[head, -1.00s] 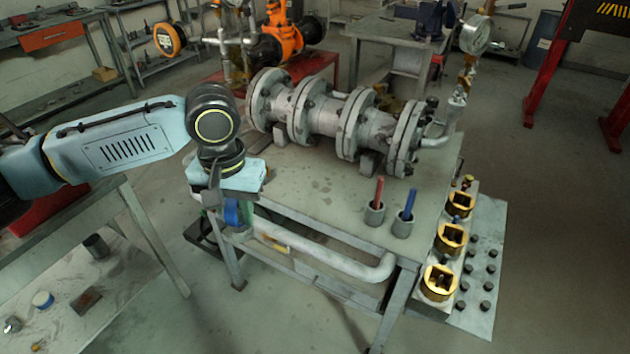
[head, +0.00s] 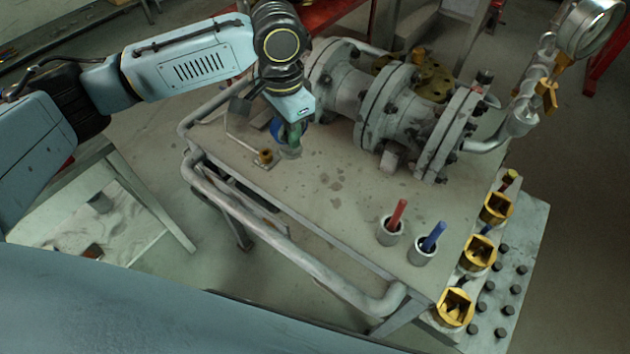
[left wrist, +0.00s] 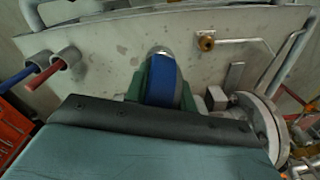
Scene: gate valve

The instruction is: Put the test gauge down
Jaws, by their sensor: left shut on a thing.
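My left gripper (head: 291,132) is over the left part of the steel bench top (head: 325,215), close to the flanged valve pipe, and points down. It is shut on the test gauge, of which a blue band (left wrist: 162,80) shows between the green finger pads in the left wrist view. The blue also shows beside the fingers in the head view (head: 304,131). The gauge's dial is hidden. Its lower end is at or just above the bench top; I cannot tell whether it touches. My right gripper is not in view.
The flanged pipe (head: 372,105) stands just right of the gripper. A thin bent rod with a brass end (head: 265,157) lies left of it. Red (head: 397,215) and blue (head: 433,237) handles stand in cups. Another gauge (head: 590,28) is mounted at the right. Mid-bench is clear.

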